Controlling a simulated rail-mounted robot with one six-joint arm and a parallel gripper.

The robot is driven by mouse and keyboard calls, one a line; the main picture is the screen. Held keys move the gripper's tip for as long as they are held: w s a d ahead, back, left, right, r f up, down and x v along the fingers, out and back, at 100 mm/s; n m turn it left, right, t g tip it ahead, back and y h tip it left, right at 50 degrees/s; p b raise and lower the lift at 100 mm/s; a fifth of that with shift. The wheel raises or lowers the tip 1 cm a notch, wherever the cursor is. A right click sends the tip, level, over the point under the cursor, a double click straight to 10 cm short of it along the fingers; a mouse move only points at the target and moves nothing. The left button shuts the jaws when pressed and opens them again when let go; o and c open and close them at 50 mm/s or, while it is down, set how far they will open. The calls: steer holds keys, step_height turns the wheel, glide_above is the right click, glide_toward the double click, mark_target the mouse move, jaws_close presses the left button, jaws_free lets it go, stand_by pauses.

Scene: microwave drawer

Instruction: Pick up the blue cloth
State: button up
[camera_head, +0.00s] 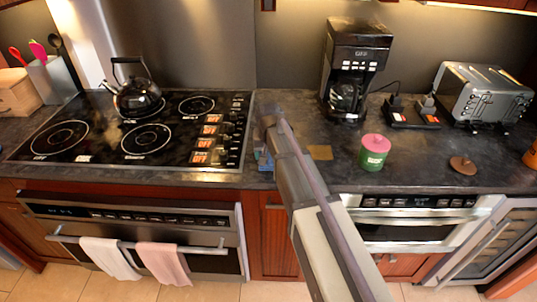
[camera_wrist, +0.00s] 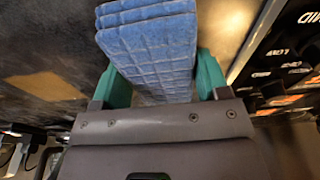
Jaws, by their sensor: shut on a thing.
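The blue cloth (camera_wrist: 150,45) is folded and quilted, and it fills the upper middle of the wrist view. My gripper (camera_wrist: 155,88) is shut on it, with a green finger against each side of the cloth. In the head view, a small part of the blue cloth (camera_head: 265,160) shows at the counter beside the stove's right edge. My arm hides most of the cloth and the gripper there. I cannot tell whether the cloth touches the counter.
The stove (camera_head: 100,150) with a black kettle (camera_head: 138,98) is to the left. A coffee maker (camera_head: 352,70), a green and pink jar (camera_head: 373,152), a brown lid (camera_head: 462,165) and a toaster (camera_head: 483,95) stand to the right. A tan square (camera_head: 320,152) lies on the counter.

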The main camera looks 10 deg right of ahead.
step_height(320, 180, up, 10)
steer(key=p, duration=0.9)
steer(key=shift+f, duration=0.2)
